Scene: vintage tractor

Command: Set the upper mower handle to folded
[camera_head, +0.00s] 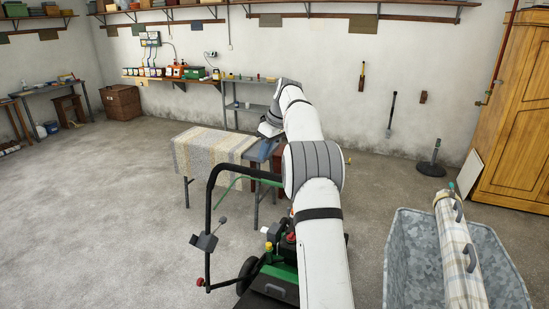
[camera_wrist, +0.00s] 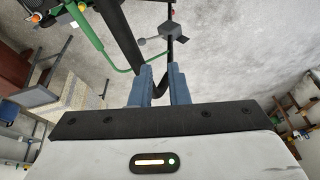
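The mower's upper handle (camera_head: 209,205) is a black bent tube. In the head view it rises at the left, bends over at the top and runs right until my arm hides it. A small dark box (camera_head: 205,241) hangs on it, and a red knob (camera_head: 200,282) sits near its lower end. The green mower body (camera_head: 284,270) is partly hidden behind my arm. In the wrist view my gripper (camera_wrist: 159,68) has its blue fingers apart. The black handle (camera_wrist: 156,92) shows in the gap, its bend close to the fingers; whether it lies between them or beyond is unclear.
A table with a woven cloth (camera_head: 207,150) stands just beyond the handle. A grey bin (camera_head: 400,262) with a rolled cloth (camera_head: 458,250) stands at the right. A wooden cabinet (camera_head: 520,120) is at the far right. The floor left of the mower is clear.

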